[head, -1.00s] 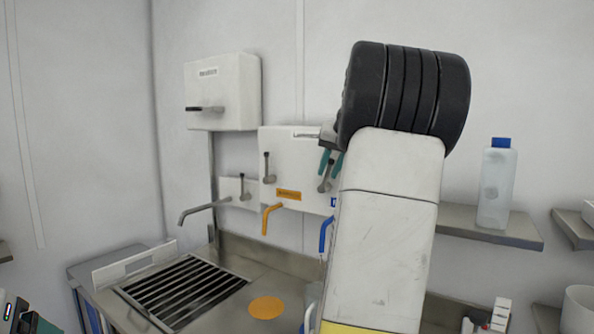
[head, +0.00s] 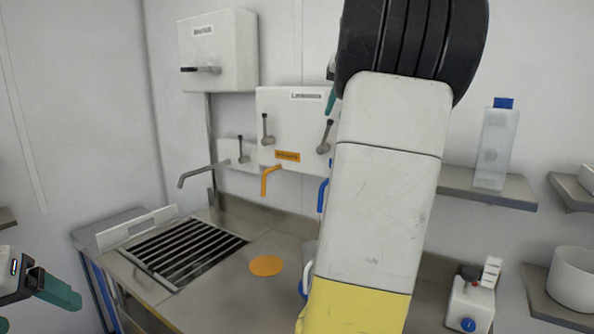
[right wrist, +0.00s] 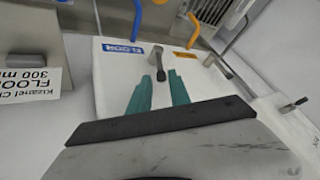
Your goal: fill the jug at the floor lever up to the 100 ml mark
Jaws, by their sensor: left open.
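The floor lever (right wrist: 160,72), beside a blue FLOOR label, is grey with a dark handle on the white dispenser (head: 290,105). It also shows upright in the head view (head: 325,136). My right gripper (right wrist: 165,80) is open, its teal fingers apart with the handle appearing between them; I cannot tell whether they touch it. In the head view my right arm hides most of that gripper. The translucent jug (head: 309,254) stands on the counter below the blue spout (head: 322,195), mostly hidden by my arm; its level cannot be seen. My left gripper (head: 62,292) is open and empty at lower left.
An orange spout (head: 268,180) hangs over an orange disc (head: 266,266). A sink grate (head: 185,250) lies to the left. A bottle (head: 495,145) stands on the right shelf. A white canister (head: 470,303) and a white bowl (head: 573,280) are at lower right.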

